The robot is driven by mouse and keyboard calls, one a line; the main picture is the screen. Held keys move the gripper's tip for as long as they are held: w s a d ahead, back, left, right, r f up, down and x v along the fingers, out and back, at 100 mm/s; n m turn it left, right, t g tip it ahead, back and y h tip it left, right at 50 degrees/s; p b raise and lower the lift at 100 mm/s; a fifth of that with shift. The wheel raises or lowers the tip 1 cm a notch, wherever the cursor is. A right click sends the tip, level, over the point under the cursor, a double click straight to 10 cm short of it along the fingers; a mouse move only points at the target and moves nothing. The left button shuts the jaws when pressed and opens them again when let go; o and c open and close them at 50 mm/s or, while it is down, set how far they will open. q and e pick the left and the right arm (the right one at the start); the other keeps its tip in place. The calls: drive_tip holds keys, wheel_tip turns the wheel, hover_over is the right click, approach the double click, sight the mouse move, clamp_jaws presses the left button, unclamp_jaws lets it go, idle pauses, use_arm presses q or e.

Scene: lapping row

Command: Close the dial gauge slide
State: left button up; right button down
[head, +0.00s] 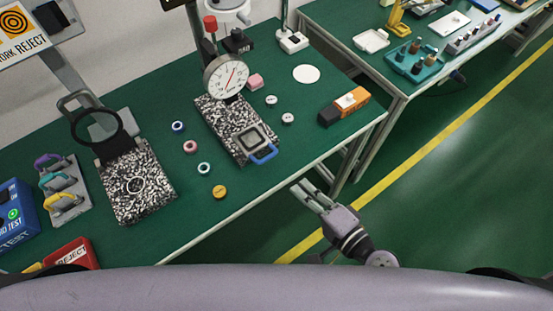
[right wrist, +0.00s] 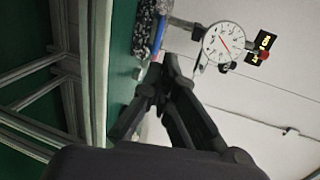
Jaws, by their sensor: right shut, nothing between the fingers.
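The dial gauge (head: 226,77), white-faced with a red needle, stands over a speckled granite base (head: 218,118). Its slide (head: 252,140), a grey square frame, lies at the front end of the base. A blue loop handle (head: 264,155) sticks out past the base's front edge. In the right wrist view the gauge (right wrist: 223,42) and part of the blue handle (right wrist: 160,37) show beyond the fingers. My right gripper (head: 304,192) is shut and empty, off the bench's front edge, in front of and to the right of the handle, not touching it. My left gripper is out of view.
Small coloured rings (head: 190,147) and a yellow disc (head: 219,192) lie left of the base. An orange-and-black block (head: 344,107) is at the right. A second speckled plate (head: 137,185) with a black ring stands left. Open floor lies right of the bench edge.

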use_arm(q)
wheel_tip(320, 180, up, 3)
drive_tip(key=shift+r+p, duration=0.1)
drive_tip(key=shift+p, duration=1.15)
use_arm(e)
approach(251, 137)
drive_tip(key=shift+v, duration=1)
drive_tip(key=shift+s+a, duration=0.15)
drive_tip(key=x, duration=0.2)
drive_tip(key=r+x, duration=0.1)
drive_tip(key=x, duration=0.5)
drive_tip(key=shift+w+r, duration=0.3)
drive_tip(key=shift+r, duration=0.1)
drive_tip(key=x, duration=0.3)
drive_tip(key=shift+w+a+r, duration=0.15)
drive_tip(key=shift+w+r, duration=0.1)
drive_tip(key=shift+r, duration=0.2)
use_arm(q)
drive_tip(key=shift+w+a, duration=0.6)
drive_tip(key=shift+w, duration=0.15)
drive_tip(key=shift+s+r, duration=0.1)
use_arm(e)
drive_tip(key=shift+s+r, duration=0.1)
